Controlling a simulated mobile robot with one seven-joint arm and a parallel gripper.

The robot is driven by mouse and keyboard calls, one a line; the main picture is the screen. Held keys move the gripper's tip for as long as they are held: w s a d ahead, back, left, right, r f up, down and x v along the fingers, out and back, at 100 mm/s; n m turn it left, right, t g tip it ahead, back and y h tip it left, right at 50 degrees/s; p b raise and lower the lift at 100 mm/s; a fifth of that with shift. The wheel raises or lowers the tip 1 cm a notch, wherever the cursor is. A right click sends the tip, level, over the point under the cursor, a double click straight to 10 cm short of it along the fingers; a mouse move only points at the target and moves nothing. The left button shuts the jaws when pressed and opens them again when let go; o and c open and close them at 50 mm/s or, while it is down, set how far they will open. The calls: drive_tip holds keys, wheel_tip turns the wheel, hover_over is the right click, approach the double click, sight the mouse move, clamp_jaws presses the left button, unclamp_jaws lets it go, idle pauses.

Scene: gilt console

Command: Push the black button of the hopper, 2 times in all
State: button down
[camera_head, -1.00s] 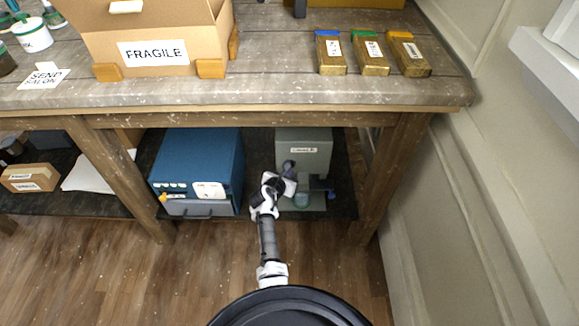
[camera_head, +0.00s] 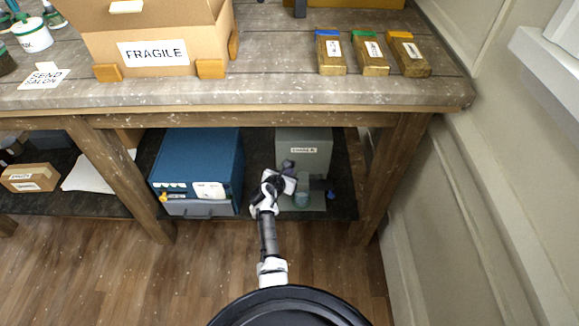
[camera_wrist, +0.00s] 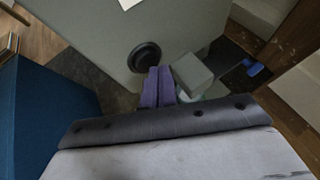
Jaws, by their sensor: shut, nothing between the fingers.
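The hopper (camera_head: 309,138) is a grey-green box with a white label, standing on the low shelf under the table. Its round black button (camera_wrist: 144,57) shows on the front face in the wrist view. My gripper (camera_wrist: 158,70) is shut and empty, its purple fingers pointing at that face. The fingertips lie just below and right of the button's middle, overlapping its lower edge in the picture; I cannot tell whether they touch it. In the head view my gripper (camera_head: 288,167) is in front of the hopper and the button cannot be made out.
A blue box (camera_head: 205,150) with a grey handle stands close left of the hopper. A small cup (camera_head: 301,199) sits at the hopper's foot, with a blue part (camera_head: 330,193) to its right. A wooden table leg (camera_head: 385,180) stands at the right. The tabletop (camera_head: 270,92) overhangs the shelf.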

drive_tip(key=shift+w, duration=0.35)
drive_tip(key=shift+s+r, duration=0.1)
idle(0.5)
drive_tip(key=shift+s+p, duration=0.65)
drive_tip(key=shift+s, duration=0.05)
drive_tip(key=s+p, duration=0.3)
drive_tip(key=s, duration=0.2)
idle(0.8)
